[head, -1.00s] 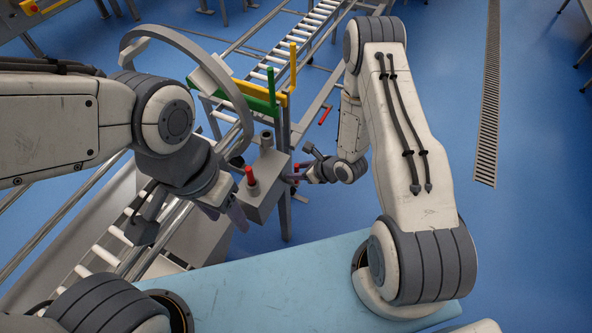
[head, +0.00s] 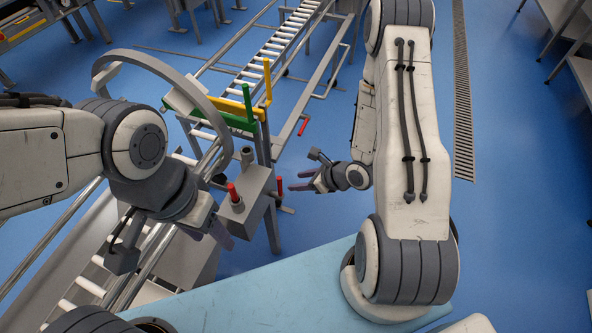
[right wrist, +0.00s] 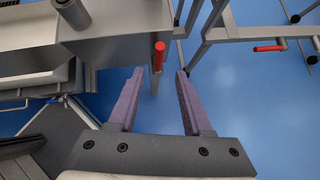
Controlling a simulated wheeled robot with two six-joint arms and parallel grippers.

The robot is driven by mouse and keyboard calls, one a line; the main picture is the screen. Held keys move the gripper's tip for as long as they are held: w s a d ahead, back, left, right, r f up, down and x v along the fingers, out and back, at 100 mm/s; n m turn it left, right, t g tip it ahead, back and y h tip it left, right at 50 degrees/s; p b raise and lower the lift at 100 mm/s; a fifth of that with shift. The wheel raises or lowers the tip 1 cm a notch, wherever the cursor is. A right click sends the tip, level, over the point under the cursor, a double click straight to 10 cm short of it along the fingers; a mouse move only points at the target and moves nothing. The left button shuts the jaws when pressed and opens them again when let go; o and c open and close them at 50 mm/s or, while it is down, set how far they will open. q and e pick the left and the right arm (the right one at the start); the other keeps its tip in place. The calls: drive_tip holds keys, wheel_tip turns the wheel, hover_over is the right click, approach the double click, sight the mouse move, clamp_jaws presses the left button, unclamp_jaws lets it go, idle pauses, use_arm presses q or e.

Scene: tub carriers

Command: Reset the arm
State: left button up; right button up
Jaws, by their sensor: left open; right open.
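My right gripper (head: 302,184) is open and empty, just right of the grey control box (head: 262,190) in the head view. A small red lever (head: 279,187) on the side of the box is close to its fingertips. In the right wrist view the two purple fingers (right wrist: 160,74) are spread, with the red lever (right wrist: 158,56) ahead of the gap and not between them. My left gripper (head: 220,232) is open beside the box's front left, partly hidden by its wrist.
A roller conveyor (head: 284,42) runs behind the box, with green (head: 236,122) and yellow (head: 267,82) bars at its near end. A grey ring (head: 150,58) stands behind my left wrist. Another red handle (head: 303,127) is on the frame.

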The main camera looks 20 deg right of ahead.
drive_tip(key=a+r+n+g+h+p, duration=0.1)
drive_tip(key=a+r+n+g+h, duration=0.3)
drive_tip(key=r+n, duration=1.15)
use_arm(q)
wheel_tip(320, 180, up, 2)
drive_tip(key=shift+r+p, duration=0.25)
drive_tip(key=shift+p, duration=0.5)
drive_tip(key=shift+c, duration=0.4)
drive_tip(key=shift+a, duration=0.1)
use_arm(e)
drive_tip(key=s+a+r+n+g, duration=0.1)
drive_tip(key=s+a+r+n, duration=0.3)
drive_tip(key=s+n, duration=0.6)
drive_tip(key=s+a+r+n+g, duration=0.2)
drive_tip(key=s+a+r+n, duration=0.3)
drive_tip(key=s+r+n, duration=0.2)
drive_tip(key=s+n, duration=0.2)
drive_tip(key=n, duration=0.1)
drive_tip(key=shift+s+a+r+h, duration=0.15)
drive_tip(key=shift+s+r+h, duration=0.15)
drive_tip(key=shift+s+r, duration=0.1)
